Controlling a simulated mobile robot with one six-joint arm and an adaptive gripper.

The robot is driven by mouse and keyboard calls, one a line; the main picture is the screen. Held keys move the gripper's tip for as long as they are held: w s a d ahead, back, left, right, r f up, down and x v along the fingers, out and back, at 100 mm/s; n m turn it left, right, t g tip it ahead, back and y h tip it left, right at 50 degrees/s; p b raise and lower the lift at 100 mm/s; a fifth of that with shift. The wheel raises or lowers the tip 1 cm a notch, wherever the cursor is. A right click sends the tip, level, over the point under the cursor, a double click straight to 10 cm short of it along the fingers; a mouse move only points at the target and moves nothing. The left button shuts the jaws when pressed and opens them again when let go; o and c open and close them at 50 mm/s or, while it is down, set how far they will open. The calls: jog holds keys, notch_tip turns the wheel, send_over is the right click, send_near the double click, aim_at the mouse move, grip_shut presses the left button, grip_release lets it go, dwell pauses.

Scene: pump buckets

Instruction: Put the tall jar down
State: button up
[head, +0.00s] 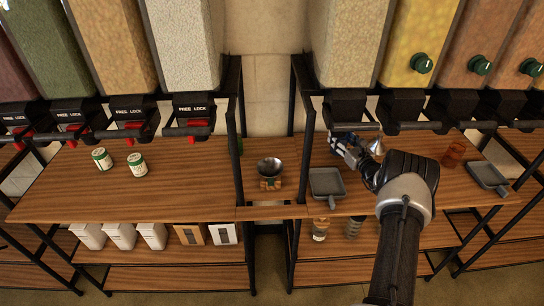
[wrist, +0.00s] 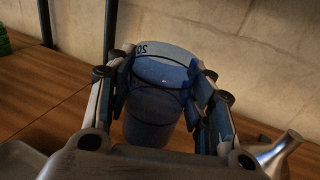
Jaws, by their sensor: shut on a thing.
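The tall jar (wrist: 155,112) is clear and bluish, with dark print near its upper end in the wrist view. My gripper (wrist: 162,82) is shut on it, with one finger on each side. In the head view my gripper (head: 345,150) is over the back of the right-hand wooden shelf (head: 345,206), below the dispensers. The jar is mostly hidden by my gripper there. I cannot tell whether its base touches the shelf.
A shiny metal funnel (head: 376,146) stands just right of my gripper. A grey scoop tray (head: 326,184) lies in front. An orange-brown cup (head: 453,154) and another grey tray (head: 487,176) are farther right. Dispensers with dark outlets (head: 345,108) hang above. A black post (head: 302,130) stands left.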

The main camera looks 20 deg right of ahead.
jog(key=shift+w+a+f+b, duration=0.5)
jog(key=shift+w+a+b, duration=0.25)
jog(key=shift+a, duration=2)
jog(key=shift+w+a+f+b, duration=0.55)
jog(key=shift+w+a, duration=0.35)
jog(key=shift+a, duration=1.85)
jog(key=shift+w+a+f+b, duration=0.55)
jog(key=shift+w+a, duration=0.25)
jog(key=shift+a, duration=1.95)
jog(key=shift+f+b, duration=0.2)
jog(key=shift+b, duration=0.1)
jog(key=o, duration=1.2)
jog(key=shift+r, duration=0.15)
jog(key=shift+s+r+p, duration=0.1)
jog(key=shift+s+p, duration=0.15)
jog(key=shift+p, duration=0.15)
jog(key=s+p, duration=0.2)
jog(key=s, duration=0.5)
jog(key=shift+d, duration=0.1)
